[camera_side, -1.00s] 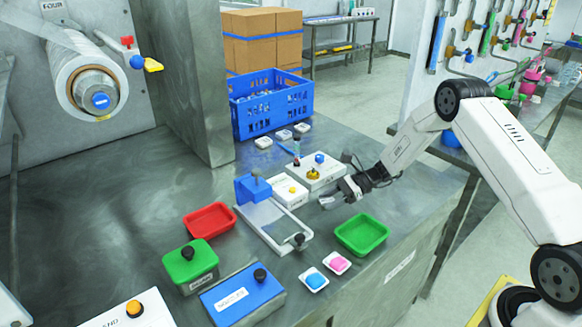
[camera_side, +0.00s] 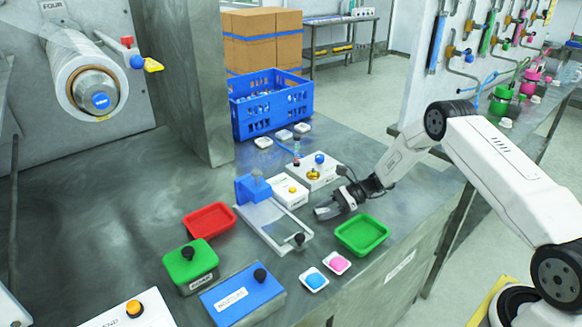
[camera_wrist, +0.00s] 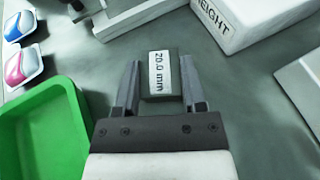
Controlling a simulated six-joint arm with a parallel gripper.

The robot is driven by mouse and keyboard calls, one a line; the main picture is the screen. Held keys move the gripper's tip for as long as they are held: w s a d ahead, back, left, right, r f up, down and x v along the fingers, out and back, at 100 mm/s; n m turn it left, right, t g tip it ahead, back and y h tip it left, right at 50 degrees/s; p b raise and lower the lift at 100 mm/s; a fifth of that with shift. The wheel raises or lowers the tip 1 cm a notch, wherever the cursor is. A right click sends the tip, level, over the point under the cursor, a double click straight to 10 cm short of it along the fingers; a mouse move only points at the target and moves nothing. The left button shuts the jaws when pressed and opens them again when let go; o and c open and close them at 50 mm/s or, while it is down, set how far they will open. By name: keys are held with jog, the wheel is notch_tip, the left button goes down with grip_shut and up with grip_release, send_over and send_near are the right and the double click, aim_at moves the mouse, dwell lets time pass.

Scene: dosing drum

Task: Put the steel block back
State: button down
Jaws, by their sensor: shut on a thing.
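My gripper (camera_side: 322,212) is low over the bench in the side view, between the slide fixture and the green tray. In the wrist view my gripper (camera_wrist: 160,68) has its two fingers on either side of the steel block (camera_wrist: 155,92), a dark grey block with a white label reading "20.0 mm". It is shut on the block. In the side view the block cannot be told apart from the fingers. Whether the block touches the bench is not clear.
The slide fixture (camera_side: 262,222) with a blue block and black knob stands left of my gripper. The green tray (camera_side: 362,235) is close in front. A red tray (camera_side: 209,220) is farther left.

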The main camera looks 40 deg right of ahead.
jog(key=shift+f, duration=0.45)
jog(key=shift+s+f, duration=0.1)
jog(key=shift+f, duration=0.1)
jog(key=shift+c, duration=0.8)
grip_release()
jog(key=shift+r, duration=0.4)
jog(key=v, duration=1.2)
jog(key=shift+r, duration=0.3)
